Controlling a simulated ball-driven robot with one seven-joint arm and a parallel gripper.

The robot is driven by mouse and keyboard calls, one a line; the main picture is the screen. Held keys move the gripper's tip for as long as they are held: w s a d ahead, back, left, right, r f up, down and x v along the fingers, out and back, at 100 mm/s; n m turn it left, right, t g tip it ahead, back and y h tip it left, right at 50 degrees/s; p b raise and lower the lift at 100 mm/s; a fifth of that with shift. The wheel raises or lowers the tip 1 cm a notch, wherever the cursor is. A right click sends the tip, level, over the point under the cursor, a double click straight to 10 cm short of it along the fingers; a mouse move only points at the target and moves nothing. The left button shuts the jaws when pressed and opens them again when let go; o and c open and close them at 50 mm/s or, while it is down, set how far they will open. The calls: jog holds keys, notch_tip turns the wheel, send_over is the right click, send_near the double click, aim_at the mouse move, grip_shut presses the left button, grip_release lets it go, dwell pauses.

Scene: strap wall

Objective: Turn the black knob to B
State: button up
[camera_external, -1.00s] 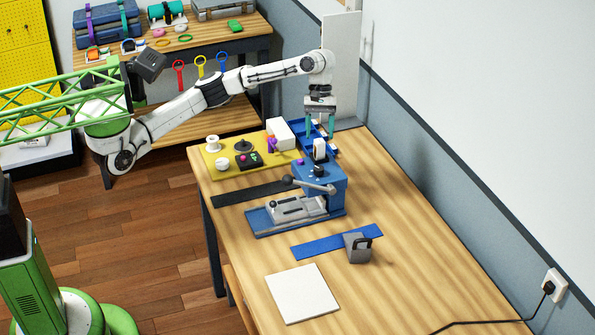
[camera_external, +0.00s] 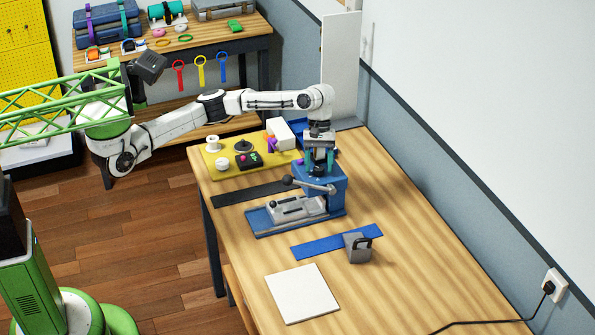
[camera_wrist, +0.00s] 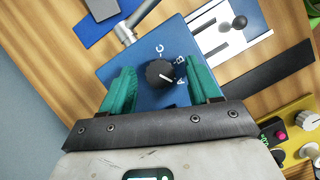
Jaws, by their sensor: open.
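The black knob (camera_wrist: 160,73) is on top of the blue box (camera_wrist: 135,62), with the white letters A, B and C around one side. The knob's white mark points to the lower right in the wrist view, close to A. My gripper (camera_wrist: 160,69) is open, with one teal finger on each side of the knob and a gap on both sides. In the external view my gripper (camera_external: 319,160) is directly over the blue box (camera_external: 328,186). I cannot tell whether the fingertips reach down to the knob's height.
A yellow board (camera_external: 225,171) with knobs and buttons lies to the left. A blue strap (camera_external: 322,244) and white sheet (camera_external: 302,293) lie in front. The table's right side is mostly clear.

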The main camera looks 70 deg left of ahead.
jog(key=shift+c, duration=0.4)
jog(key=c, duration=1)
jog(key=shift+o, duration=0.2)
